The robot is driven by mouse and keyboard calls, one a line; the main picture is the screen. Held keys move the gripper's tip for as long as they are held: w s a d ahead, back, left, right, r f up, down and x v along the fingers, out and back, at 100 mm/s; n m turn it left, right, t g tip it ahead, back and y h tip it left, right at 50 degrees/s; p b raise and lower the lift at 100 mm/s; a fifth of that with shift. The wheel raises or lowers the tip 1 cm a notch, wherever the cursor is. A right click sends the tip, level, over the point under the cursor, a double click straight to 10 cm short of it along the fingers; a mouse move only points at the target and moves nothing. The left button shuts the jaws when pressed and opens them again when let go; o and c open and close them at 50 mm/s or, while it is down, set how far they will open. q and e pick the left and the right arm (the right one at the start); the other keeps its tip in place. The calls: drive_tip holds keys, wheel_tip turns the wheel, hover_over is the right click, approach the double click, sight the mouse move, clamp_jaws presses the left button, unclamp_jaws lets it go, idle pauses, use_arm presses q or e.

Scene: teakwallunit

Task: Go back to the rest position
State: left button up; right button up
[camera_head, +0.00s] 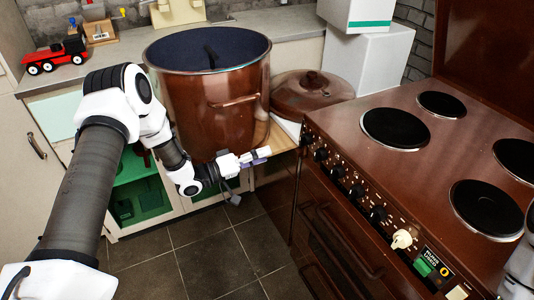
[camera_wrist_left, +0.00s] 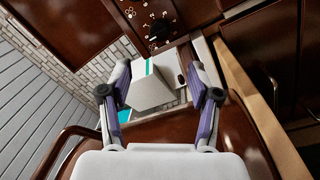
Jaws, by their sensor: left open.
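My left arm comes in from the left in the head view, passing in front of a big brown pot. My left gripper (camera_head: 256,156) is at the lower right of the pot, near the front edge of the wooden board and left of the stove. In the left wrist view the gripper (camera_wrist_left: 159,82) has its two fingers wide apart, with nothing between them but background. Of my right arm only a white part shows at the right edge of the head view; its gripper is not seen.
The pot (camera_head: 212,115) stands by the counter, with a brown lid (camera_head: 312,92) to its right. The brown stove (camera_head: 400,185) has several dark plates and front knobs. White boxes (camera_head: 368,60) stand behind. A red toy truck (camera_head: 56,56) is at left. Tiled floor (camera_head: 205,255) is clear.

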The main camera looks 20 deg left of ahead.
use_arm(q)
drive_tip(key=s+d+f+n+g+y+p, duration=0.2)
drive_tip(key=s+d+f+g+y+p, duration=0.25)
drive_tip(key=s+d+f+p, duration=0.55)
drive_tip(key=s+a+f+m+g+y, duration=0.1)
drive_tip(key=s+a+g+y, duration=0.1)
drive_tip(key=s, duration=0.6)
drive_tip(key=s+a+f+m+g+y+b, duration=0.1)
drive_tip(key=s+a+m+g+y, duration=0.1)
drive_tip(key=s, duration=0.7)
drive_tip(key=s+a+f+m+g+y, duration=0.1)
drive_tip(key=s+a+f+g+y, duration=0.1)
drive_tip(key=s+g, duration=0.3)
drive_tip(key=s+y, duration=0.1)
drive_tip(key=s, duration=0.3)
drive_tip(key=shift+m+y+b, duration=0.3)
drive_tip(key=shift+m+y, duration=0.05)
drive_tip(key=shift+m, duration=0.05)
drive_tip(key=shift+a+g, duration=0.1)
drive_tip(key=shift+g, duration=0.15)
